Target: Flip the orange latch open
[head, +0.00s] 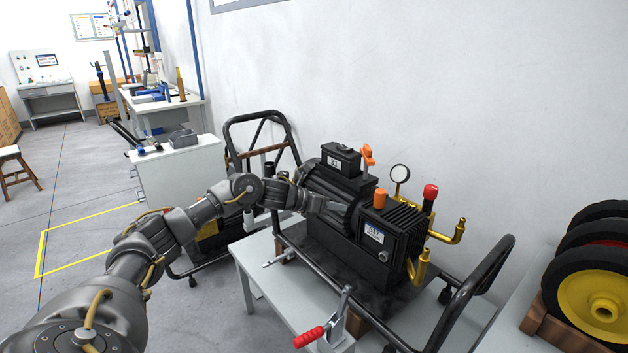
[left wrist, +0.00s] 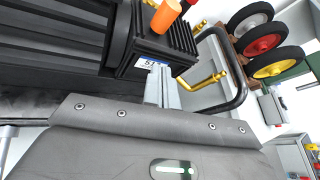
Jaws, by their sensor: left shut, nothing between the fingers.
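An orange latch (head: 368,155) stands upright on top of the black pump and motor unit (head: 335,235), beside the small box labelled 31. A separate orange cap (head: 380,198) sits lower, near the finned block. My left gripper (head: 332,208) reaches in from the left in front of the motor body, lower than the latch and to its left. Its fingers (left wrist: 160,85) are shut and empty in the left wrist view. That view shows the orange cap (left wrist: 165,15) beyond the fingertips; I cannot make out the latch there. My right gripper is not in view.
The unit sits on a grey table (head: 255,265) within a black tubular frame (head: 470,285). A red-handled toggle clamp (head: 310,337) is at the front. Brass pipes (head: 448,236) and a gauge (head: 400,173) project at the right. Wheels (head: 600,290) stand far right.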

